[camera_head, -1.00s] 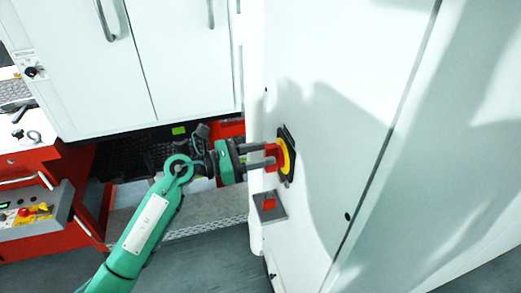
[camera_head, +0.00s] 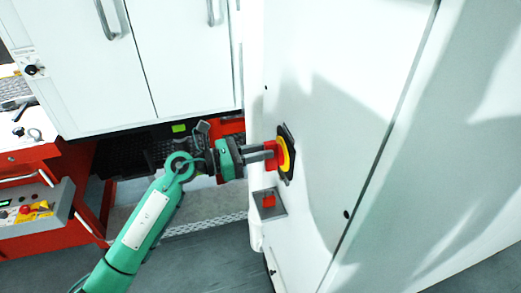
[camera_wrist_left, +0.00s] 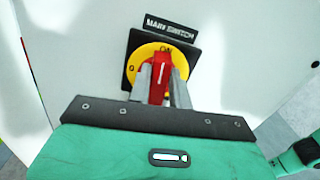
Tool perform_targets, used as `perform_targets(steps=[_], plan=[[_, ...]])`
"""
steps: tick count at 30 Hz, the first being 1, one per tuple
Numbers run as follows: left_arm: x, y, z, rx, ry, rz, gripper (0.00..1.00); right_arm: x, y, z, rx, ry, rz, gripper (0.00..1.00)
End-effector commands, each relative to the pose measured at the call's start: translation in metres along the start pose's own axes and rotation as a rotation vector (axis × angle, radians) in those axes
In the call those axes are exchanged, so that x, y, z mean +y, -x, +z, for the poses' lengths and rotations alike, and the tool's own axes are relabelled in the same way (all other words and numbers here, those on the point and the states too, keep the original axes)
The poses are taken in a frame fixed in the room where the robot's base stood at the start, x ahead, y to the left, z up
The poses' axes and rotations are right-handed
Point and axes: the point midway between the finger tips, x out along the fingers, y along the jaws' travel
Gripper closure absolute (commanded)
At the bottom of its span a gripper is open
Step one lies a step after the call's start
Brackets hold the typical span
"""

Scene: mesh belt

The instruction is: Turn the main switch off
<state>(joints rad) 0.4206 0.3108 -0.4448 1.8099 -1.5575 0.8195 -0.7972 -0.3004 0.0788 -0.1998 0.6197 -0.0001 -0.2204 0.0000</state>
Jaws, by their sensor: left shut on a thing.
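The main switch is a red handle (camera_wrist_left: 159,72) on a yellow disc (camera_wrist_left: 188,61) with a black square plate, mounted on a white cabinet wall. In the left wrist view, a "MAIN SWITCH" label (camera_wrist_left: 171,27) sits above it, "ON" is marked at the disc's top and "0" at its left. The handle stands about upright, towards "ON". My left gripper (camera_head: 271,153) is shut on the red handle, one grey finger on each side. The yellow disc (camera_head: 284,154) also shows in the head view, partly hidden by the handle. My right gripper is not in view.
A small grey box with a red square (camera_head: 268,202) sits on the cabinet just below the switch. White cupboard doors (camera_head: 180,50) stand at the upper left. A red machine with a control panel (camera_head: 32,213) is at the far left. Floor shows below my arm.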

Motion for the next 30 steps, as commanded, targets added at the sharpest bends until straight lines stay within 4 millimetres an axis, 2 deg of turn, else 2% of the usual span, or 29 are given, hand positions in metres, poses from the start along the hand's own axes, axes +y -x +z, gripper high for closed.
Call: perform_targets(steps=[30], plan=[[0.018, 0.001, -0.005, 0.001, 0.937, 0.003, 1.00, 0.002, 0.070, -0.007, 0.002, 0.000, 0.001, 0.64]])
